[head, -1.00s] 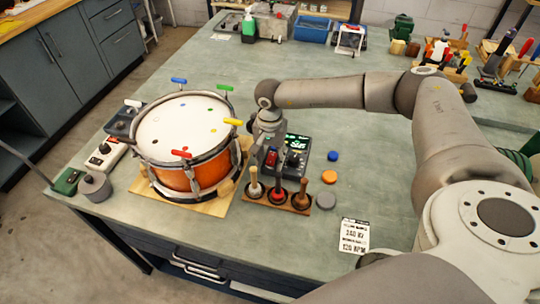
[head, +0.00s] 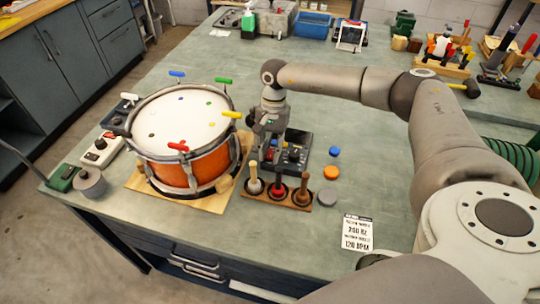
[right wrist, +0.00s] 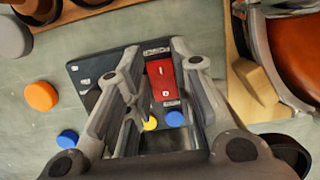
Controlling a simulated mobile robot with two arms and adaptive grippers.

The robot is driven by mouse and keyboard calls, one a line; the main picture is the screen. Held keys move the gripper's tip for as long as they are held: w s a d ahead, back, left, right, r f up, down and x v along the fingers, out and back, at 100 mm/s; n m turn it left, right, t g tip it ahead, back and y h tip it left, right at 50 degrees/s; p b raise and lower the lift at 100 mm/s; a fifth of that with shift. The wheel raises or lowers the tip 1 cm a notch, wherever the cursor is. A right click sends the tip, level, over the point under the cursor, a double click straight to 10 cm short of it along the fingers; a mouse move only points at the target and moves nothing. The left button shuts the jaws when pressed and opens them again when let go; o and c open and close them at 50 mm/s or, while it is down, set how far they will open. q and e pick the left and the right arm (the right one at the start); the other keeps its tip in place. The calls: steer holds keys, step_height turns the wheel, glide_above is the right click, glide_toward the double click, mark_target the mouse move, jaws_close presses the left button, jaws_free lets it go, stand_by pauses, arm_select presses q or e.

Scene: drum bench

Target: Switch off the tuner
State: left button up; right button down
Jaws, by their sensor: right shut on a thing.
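The tuner (head: 297,146) is a dark box on the bench, right of the drum; its display area looks dark. In the right wrist view its face shows a red rocker switch (right wrist: 161,82) with white marks, and a yellow and a blue button. My right gripper (head: 268,158) points down at the tuner's left part. In the right wrist view its fingers (right wrist: 158,70) stand close on either side of the red switch, shut on the tuner there; the exact contact is hard to see. My left gripper is not in view.
The orange drum (head: 185,150) stands close left of the tuner on a wooden board. A wooden rack (head: 277,197) with several mallets is just in front. Blue, orange (head: 331,173) and grey discs lie to the right, with a printed card (head: 357,233).

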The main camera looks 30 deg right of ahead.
mark_target(271, 155)
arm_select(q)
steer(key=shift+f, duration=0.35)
arm_select(e)
steer(key=c, duration=1.2)
jaws_free()
steer(key=shift+c, duration=0.2)
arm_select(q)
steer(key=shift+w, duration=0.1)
arm_select(e)
steer(key=shift+r, duration=0.1)
steer(key=s+a+v, duration=0.1)
steer(key=v, duration=0.8)
steer(key=shift+a+r, duration=0.15)
steer(key=shift+r, duration=0.4)
